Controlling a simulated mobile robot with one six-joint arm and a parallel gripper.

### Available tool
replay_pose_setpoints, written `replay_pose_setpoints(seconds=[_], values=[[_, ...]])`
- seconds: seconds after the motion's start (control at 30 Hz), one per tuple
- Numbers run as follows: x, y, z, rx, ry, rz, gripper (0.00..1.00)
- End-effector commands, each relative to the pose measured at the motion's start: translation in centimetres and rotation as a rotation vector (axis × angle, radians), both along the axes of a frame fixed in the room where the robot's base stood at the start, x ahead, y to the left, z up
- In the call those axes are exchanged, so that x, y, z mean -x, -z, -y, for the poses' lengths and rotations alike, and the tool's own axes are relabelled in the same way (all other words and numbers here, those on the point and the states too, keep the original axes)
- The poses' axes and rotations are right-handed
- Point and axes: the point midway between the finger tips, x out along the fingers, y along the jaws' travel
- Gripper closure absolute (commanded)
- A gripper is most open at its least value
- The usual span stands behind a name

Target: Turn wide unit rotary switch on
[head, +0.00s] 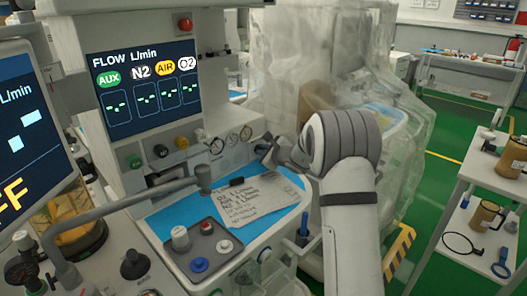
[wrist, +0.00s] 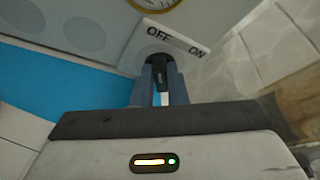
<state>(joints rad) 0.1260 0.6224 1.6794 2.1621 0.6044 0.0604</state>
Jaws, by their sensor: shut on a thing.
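The wide unit (head: 215,135) stands in the middle of the head view, with a FLOW L/min screen and a blue work surface. Its rotary switch (wrist: 158,59) is a dark knob under the OFF and ON label (wrist: 175,42) in the wrist view. My gripper (wrist: 160,78) has both fingers shut on the knob from the front. The fingers hide most of the knob, so I cannot tell which way it points. In the head view my gripper (head: 273,152) reaches the right end of the unit's front panel, and the switch is hardly visible there.
Written papers (head: 255,200) and a dark marker lie on the blue surface below my gripper. Clear plastic sheeting (head: 320,70) hangs close behind my arm. A white cart (head: 480,175) stands at the right.

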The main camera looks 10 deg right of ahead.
Motion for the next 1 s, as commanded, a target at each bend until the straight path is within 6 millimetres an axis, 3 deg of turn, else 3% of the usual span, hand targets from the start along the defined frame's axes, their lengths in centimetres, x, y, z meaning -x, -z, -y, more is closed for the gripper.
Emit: replay_pose_setpoints(seconds=[0.47, 1.0], values=[[-0.12, -0.62, 0.14, -0.095, -0.001, -0.071, 1.00], [-0.61, -0.88, 0.93, -0.487, 0.000, -0.356, 1.00]])
